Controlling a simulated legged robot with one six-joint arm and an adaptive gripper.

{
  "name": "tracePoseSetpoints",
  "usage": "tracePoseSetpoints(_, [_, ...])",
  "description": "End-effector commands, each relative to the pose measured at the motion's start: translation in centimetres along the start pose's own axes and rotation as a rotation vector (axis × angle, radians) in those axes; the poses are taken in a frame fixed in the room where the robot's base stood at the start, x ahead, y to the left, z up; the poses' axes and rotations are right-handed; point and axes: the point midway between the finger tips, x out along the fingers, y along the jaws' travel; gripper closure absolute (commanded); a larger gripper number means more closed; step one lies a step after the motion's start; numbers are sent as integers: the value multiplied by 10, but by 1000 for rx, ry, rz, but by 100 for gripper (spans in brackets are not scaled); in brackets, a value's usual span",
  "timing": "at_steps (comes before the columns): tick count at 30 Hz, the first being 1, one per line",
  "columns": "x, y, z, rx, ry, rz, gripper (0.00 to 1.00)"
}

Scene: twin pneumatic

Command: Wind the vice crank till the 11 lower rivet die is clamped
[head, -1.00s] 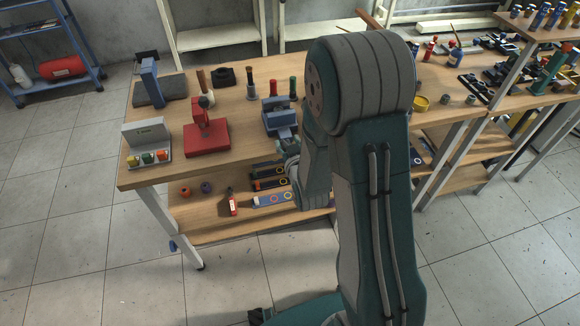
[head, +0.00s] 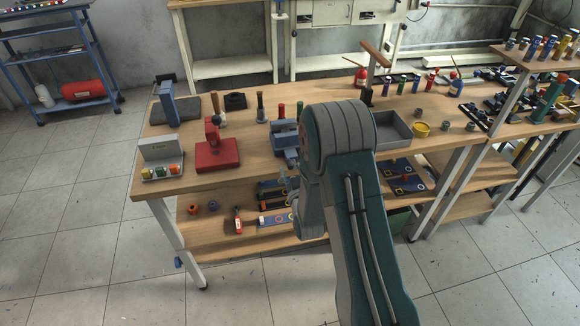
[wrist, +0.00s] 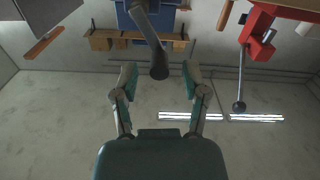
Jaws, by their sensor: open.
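The blue vice (head: 287,141) stands at the front edge of the bench, right of the red press. In the wrist view, the blue vice body (wrist: 165,20) is at the top, with its dark crank (wrist: 148,32) reaching down from it. The crank's rounded end lies between my fingertips, with gaps on both sides. My gripper (wrist: 159,72) is open around this end and does not close on it. In the head view, my gripper (head: 287,182) is below the vice, partly hidden by my arm. I cannot make out the 11 lower rivet die in the vice.
The red press (head: 217,153) stands left of the vice; its lever (wrist: 240,78) hangs at the right in the wrist view. A grey tray (head: 391,128) is right of my arm. The lower shelf (head: 240,232) holds several small parts. Floor in front is clear.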

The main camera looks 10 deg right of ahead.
Motion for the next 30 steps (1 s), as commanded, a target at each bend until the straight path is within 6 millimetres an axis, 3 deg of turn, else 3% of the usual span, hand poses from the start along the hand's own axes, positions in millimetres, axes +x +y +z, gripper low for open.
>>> tracePoseSetpoints(6, [19, 0, 1, 0, -2, 0, 42])
tracePoseSetpoints(14, [20, 0, 0, 0, -2, 0, 42])
tracePoseSetpoints(17, [20, 0, 0, 0, -2, 0, 82])
tracePoseSetpoints(18, [20, 0, 0, 0, -2, 0, 100])
tracePoseSetpoints(30, [21, 0, 0, 2, 0, 0, 100])
